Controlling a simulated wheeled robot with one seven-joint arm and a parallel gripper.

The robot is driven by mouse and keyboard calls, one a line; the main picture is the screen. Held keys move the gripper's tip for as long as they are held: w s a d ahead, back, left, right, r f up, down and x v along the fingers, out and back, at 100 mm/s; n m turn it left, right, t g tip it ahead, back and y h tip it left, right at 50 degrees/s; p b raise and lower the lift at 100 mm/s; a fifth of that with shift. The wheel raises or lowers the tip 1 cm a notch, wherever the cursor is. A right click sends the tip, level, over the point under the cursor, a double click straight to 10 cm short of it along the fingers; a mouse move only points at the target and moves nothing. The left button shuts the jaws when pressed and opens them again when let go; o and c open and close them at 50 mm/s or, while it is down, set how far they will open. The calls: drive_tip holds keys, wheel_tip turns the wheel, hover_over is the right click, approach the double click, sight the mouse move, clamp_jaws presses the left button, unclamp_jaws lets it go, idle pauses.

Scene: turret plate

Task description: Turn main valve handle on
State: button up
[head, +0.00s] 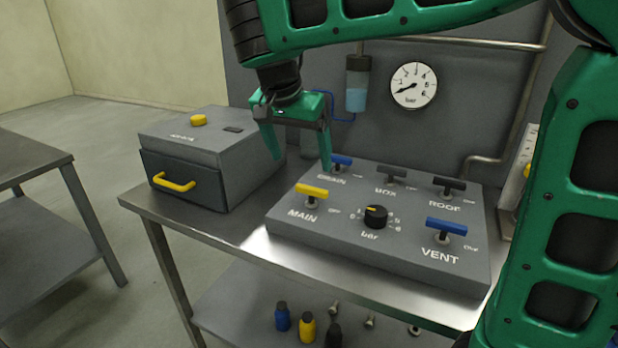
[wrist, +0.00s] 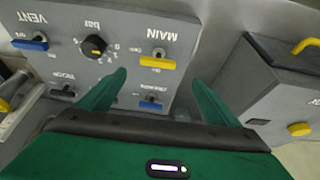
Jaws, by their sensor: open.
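The main valve handle (head: 312,191) is a yellow T-bar on a short stem, above the label MAIN at the front left of the grey valve panel (head: 380,262). In the wrist view the yellow handle (wrist: 158,62) shows upside down, beyond and between my fingertips. My gripper (head: 300,164) is green, points down and is open and empty. It hangs above and behind the handle, near the panel's back left edge, apart from it. In the wrist view my gripper (wrist: 160,80) has both fingers spread.
Blue DRAIN (head: 341,161), black BOX, black ROOF (head: 449,184) and blue VENT (head: 446,228) handles surround a black knob (head: 375,216). A grey drawer box (head: 215,150) stands left of the panel. A gauge (head: 413,85) and a blue-liquid cup (head: 357,85) hang on the back wall.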

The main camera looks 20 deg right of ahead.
sight(311, 188)
drive_tip(key=x, duration=1.1)
drive_tip(key=shift+w+d+r, duration=0.1)
drive_tip(key=shift+d+r, duration=0.05)
drive_tip(key=shift+d, duration=0.2)
drive_tip(key=c, duration=1.1)
